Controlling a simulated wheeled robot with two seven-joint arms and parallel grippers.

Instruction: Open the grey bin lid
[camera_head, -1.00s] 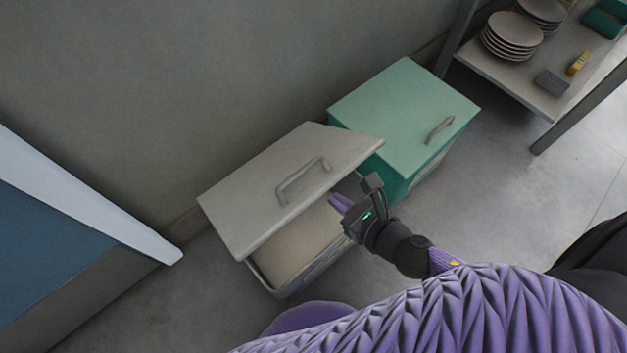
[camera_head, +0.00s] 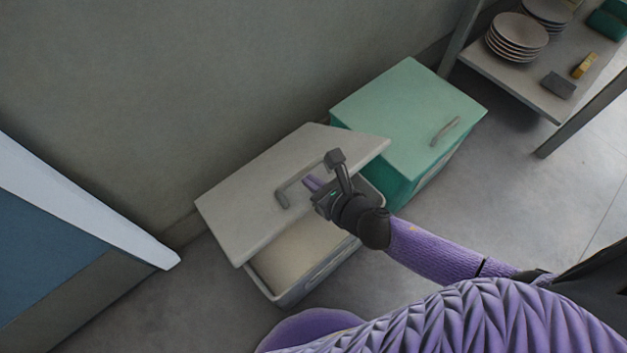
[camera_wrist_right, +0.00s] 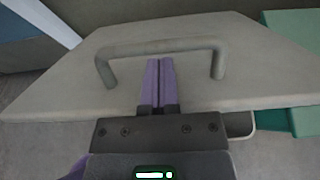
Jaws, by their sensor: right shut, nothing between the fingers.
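The grey bin (camera_head: 288,298) stands on the floor against the wall. Its grey lid (camera_head: 240,200) is tilted partly up, and the pale inside shows below its front edge. The lid's bar handle (camera_head: 283,193) is partly hidden behind my right gripper in the head view. My right gripper (camera_head: 310,183) is shut with nothing in it, over the lid near the handle. In the right wrist view the shut purple fingers (camera_wrist_right: 160,82) point at the lid (camera_wrist_right: 240,75), with their tips just below the handle bar (camera_wrist_right: 160,47). I cannot tell whether they touch it. My left gripper is not in view.
A green bin (camera_head: 400,120) with a closed lid stands right beside the grey bin. A shelf (camera_head: 530,90) with stacked plates (camera_head: 515,38) is at the upper right. A blue and white unit (camera_head: 70,235) is at the left. Floor in front is clear.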

